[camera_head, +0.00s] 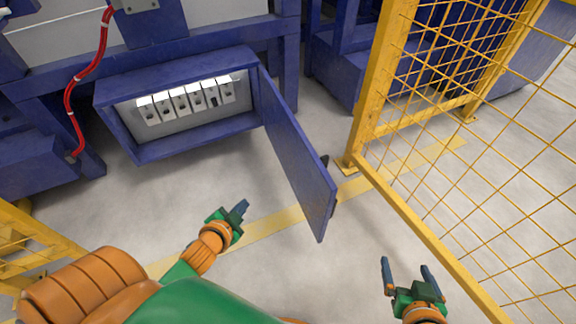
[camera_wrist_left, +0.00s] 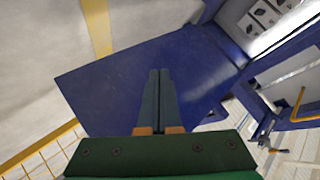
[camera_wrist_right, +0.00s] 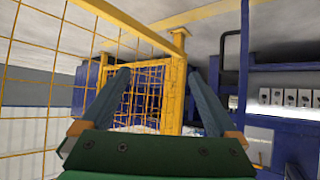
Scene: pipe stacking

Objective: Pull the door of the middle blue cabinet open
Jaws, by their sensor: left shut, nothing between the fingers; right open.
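The blue cabinet (camera_head: 175,73) stands at the upper left of the head view with its front uncovered. Inside is a row of several white switch units (camera_head: 185,101). Its blue door (camera_head: 297,160) is hinged at the right side and swung far out toward me. A dark handle shows on the door's far side (camera_head: 325,160). My left gripper (camera_head: 242,207) is shut and empty, left of the door and apart from it in the head view. In the left wrist view the shut fingers (camera_wrist_left: 160,72) are in front of the door panel (camera_wrist_left: 135,75). My right gripper (camera_head: 406,262) is open and empty, right of the door.
A yellow mesh fence (camera_head: 470,130) stands on the right, close to my right gripper. A yellow line (camera_head: 270,226) crosses the grey floor (camera_head: 230,180). A red cable (camera_head: 98,62) hangs left of the cabinet. Another yellow fence part (camera_head: 35,245) is at lower left.

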